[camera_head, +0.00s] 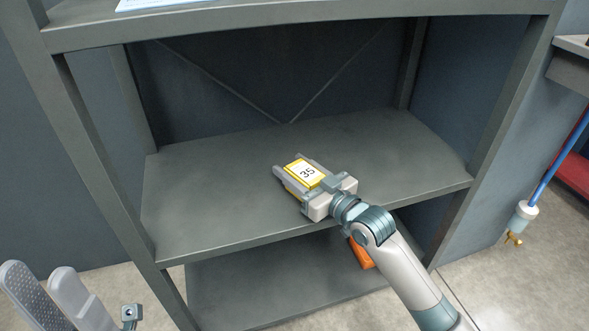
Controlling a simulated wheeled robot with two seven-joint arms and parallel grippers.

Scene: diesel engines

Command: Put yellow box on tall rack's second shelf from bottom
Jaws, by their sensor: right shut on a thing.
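The yellow box (304,171) is small, with a white label marked "35" on top. My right gripper (293,178) is shut on it, with a finger along each side. The box is at the middle of the second shelf from the bottom (208,215) of the tall grey rack (505,95). I cannot tell whether the box touches the shelf. My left gripper (52,300) is at the lower left, in front of the rack, its two fingers apart and empty.
The bottom shelf (235,290) holds an orange thing (361,253), partly hidden by my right arm. A light-blue item (160,4) lies on the shelf above. The second shelf is otherwise clear. A blue pole (558,150) stands at the right.

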